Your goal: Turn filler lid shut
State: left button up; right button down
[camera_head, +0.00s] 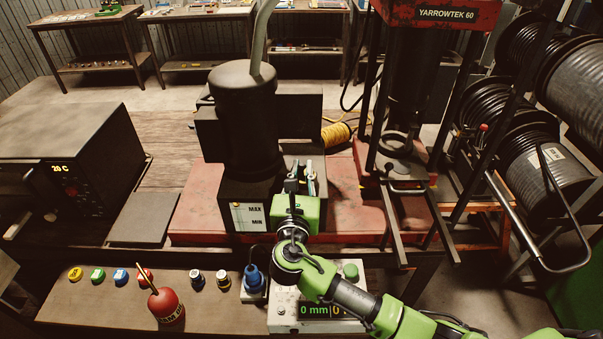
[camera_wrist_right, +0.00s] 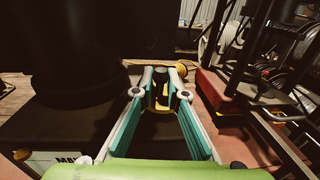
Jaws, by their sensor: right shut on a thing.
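My right gripper (camera_head: 303,174) is over the front right of the dark power unit (camera_head: 245,130), reaching away from me. In the right wrist view its two teal-and-grey fingers (camera_wrist_right: 161,84) are closed in on a small dark upright piece with a yellow part below it, which looks like the filler lid (camera_wrist_right: 162,101). The fingers hide the lid's sides, and I cannot tell how far it is turned. In the head view the gripper mostly hides the lid. My left gripper is out of view.
A MAX/MIN level gauge (camera_head: 248,217) is on the unit's front. The red press (camera_head: 407,100) stands to the right, with hose reels (camera_head: 545,160) beyond. A heater box (camera_head: 70,170) is at left.

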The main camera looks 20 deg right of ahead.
aim_at(301, 171)
jog(key=m+h, duration=0.1)
jog(key=m+g+h, duration=0.1)
jog(key=w+g+h, duration=0.1)
jog(key=shift+d+r+m+h+b, duration=0.15)
jog(key=shift+d+m+h+b, duration=0.15)
jog(key=shift+m+h+b, duration=0.1)
jog(key=shift+w+d+r+m+g+h, duration=0.1)
jog(key=shift+d+m+g+h, duration=0.1)
jog(key=shift+m+g+h, duration=0.55)
jog(key=shift+r+h, duration=0.15)
jog(key=shift+h, duration=0.1)
jog(key=c, duration=2)
grip_release()
jog(key=shift+d, duration=0.1)
jog(key=shift+f, duration=0.2)
jog(key=shift+f, duration=0.1)
jog(key=shift+s+a, duration=0.2)
jog(key=v, duration=0.7)
